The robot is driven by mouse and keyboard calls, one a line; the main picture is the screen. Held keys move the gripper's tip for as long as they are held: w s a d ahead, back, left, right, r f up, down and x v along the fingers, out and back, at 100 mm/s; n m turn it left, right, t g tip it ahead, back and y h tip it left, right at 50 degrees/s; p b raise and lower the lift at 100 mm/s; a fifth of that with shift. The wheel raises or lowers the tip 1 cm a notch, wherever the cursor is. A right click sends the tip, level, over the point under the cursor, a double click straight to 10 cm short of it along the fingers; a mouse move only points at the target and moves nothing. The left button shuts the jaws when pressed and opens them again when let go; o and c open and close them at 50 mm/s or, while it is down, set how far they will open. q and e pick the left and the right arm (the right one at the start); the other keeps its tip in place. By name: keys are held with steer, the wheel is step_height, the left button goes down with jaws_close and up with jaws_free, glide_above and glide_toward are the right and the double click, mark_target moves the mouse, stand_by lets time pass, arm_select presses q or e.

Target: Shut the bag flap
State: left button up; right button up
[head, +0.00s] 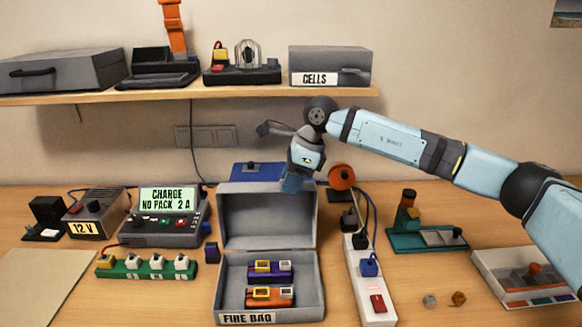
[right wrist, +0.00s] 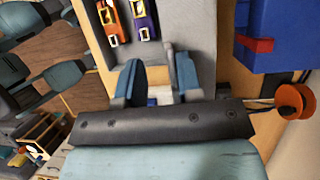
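The grey fire bag (head: 270,318) stands open on the table, with its flap (head: 266,222) raised upright at the back. Inside lie a purple pack (head: 270,272) and an orange pack (head: 270,297); both also show at the top of the right wrist view. My right gripper (head: 292,183) points down at the flap's top edge, right of its middle. In the right wrist view its two blue fingers (right wrist: 158,78) are apart, close to the grey flap edge. I cannot tell whether they touch it. My left gripper is not in view.
A power strip (head: 370,285) stands just right of the bag, with an orange reel (head: 341,177) behind it. A charger (head: 160,232) and a green cell board (head: 147,268) stand to the left. A shelf (head: 190,94) runs above, behind my right arm.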

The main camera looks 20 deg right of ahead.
steer(key=shift+s, duration=0.1)
steer(key=w+p+v, duration=0.1)
steer(key=p+v, duration=0.5)
steer(key=v, duration=1)
steer(key=shift+s, duration=0.15)
stand_by(1.0)
stand_by(0.4)
